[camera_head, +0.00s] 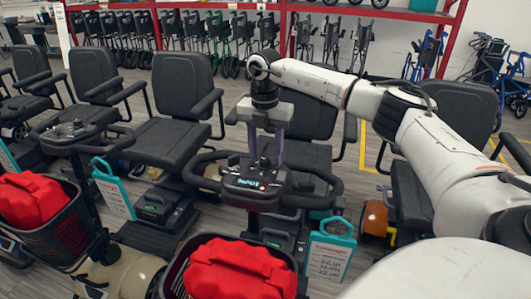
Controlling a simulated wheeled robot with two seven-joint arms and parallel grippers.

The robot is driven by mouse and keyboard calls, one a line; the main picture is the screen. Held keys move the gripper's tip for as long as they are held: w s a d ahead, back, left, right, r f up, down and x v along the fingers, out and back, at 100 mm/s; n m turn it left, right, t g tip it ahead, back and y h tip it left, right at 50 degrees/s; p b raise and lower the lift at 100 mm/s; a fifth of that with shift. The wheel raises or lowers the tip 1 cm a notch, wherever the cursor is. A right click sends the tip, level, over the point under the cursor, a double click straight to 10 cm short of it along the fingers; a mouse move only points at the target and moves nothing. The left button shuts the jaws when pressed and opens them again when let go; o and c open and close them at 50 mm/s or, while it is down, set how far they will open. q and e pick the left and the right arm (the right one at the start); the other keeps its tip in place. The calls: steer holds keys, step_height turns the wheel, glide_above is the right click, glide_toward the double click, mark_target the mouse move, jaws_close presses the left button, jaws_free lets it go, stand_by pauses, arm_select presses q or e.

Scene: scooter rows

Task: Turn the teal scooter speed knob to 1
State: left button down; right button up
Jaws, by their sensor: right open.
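The scooter console (250,185) at the centre is black, with a small lit teal display and a red mark. My right gripper (265,164) points down over the back of this console, its two grey fingers apart. The speed knob is not clear to me; it is small, dark or hidden around the fingertips. I cannot tell whether the fingers touch anything, nor what number the knob points to. A teal-framed sign (330,252) hangs to the right, below the handlebar. The scooter's body colour is mostly hidden. My left gripper is not in view.
Black handlebars (318,192) curve around the console. A basket with a red bag (240,270) is in front. Another scooter with a console (72,132) and a red bag (35,200) stands left. Black seats (180,85) line up behind. An orange part (376,218) shows at right.

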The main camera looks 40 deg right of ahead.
steer(key=shift+f, duration=0.1)
steer(key=c, duration=1)
steer(key=shift+c, duration=0.2)
steer(key=shift+n, duration=0.3)
